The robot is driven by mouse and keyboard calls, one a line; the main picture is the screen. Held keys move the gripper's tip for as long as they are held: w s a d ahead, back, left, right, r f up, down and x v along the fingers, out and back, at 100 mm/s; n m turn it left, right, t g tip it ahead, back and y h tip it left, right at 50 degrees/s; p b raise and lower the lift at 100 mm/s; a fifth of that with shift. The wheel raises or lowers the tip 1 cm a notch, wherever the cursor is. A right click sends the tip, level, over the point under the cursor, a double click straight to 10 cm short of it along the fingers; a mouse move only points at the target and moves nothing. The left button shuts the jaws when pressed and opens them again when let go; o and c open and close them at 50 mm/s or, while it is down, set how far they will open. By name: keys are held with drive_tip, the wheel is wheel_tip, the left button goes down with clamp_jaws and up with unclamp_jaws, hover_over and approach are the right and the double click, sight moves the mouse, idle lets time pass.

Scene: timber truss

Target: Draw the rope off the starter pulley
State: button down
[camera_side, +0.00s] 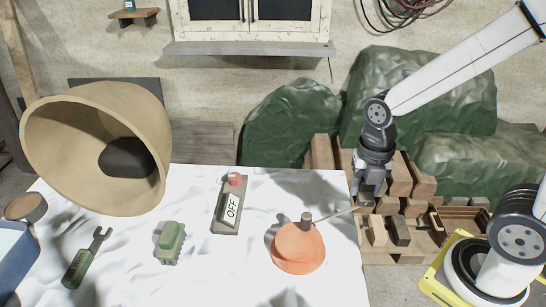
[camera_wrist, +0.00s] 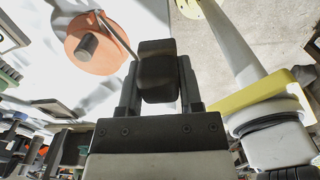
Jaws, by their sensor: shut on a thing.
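The starter pulley (camera_side: 298,252) is an orange disc with a dark hub (camera_side: 306,219), lying at the right of the white table. It also shows at the upper left of the wrist view (camera_wrist: 80,58). The thin rope (camera_side: 334,214) runs taut from the hub side to my gripper (camera_side: 364,201), beyond the table's right edge. In the wrist view the rope (camera_wrist: 122,35) meets a dark block-like handle (camera_wrist: 157,78) between the fingers of my gripper (camera_wrist: 158,90). My gripper is shut on this handle. The rope's start at the pulley is partly hidden by the hub.
A switch marked OFF (camera_side: 231,208), a green block-shaped part (camera_side: 169,243), a wrench-like tool (camera_side: 86,260) and a large tan cone (camera_side: 60,140) are on the table. Stacked timber (camera_side: 400,180) lies close behind and below my gripper. Green-covered heaps (camera_side: 400,85) stand behind.

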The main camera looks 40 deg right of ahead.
drive_tip(key=shift+w+f, duration=0.1)
drive_tip(key=shift+w, duration=0.05)
drive_tip(key=w+d+f, duration=0.2)
drive_tip(key=w+f, duration=0.2)
drive_tip(key=w, duration=0.4)
drive_tip(key=shift+d+f, duration=0.2)
drive_tip(key=shift+f, duration=0.2)
idle(0.8)
drive_tip(key=shift+w, duration=0.1)
hover_over(308, 181)
drive_tip(key=s+a, duration=0.1)
drive_tip(key=s, duration=0.2)
drive_tip(key=shift+s+f, duration=0.1)
drive_tip(key=shift+f, duration=2.35)
drive_tip(key=shift+f, duration=0.1)
drive_tip(key=shift+w+d+f, duration=0.15)
drive_tip(key=shift+w+f, duration=0.15)
drive_tip(key=shift+w, duration=0.25)
drive_tip(key=shift+w+d+f, duration=0.2)
drive_tip(key=shift+w+f, duration=0.05)
drive_tip(key=shift+w, duration=0.3)
drive_tip(key=shift+w+d+f, duration=0.15)
drive_tip(key=shift+w+f, duration=0.15)
drive_tip(key=shift+w, duration=0.25)
drive_tip(key=shift+f, duration=0.5)
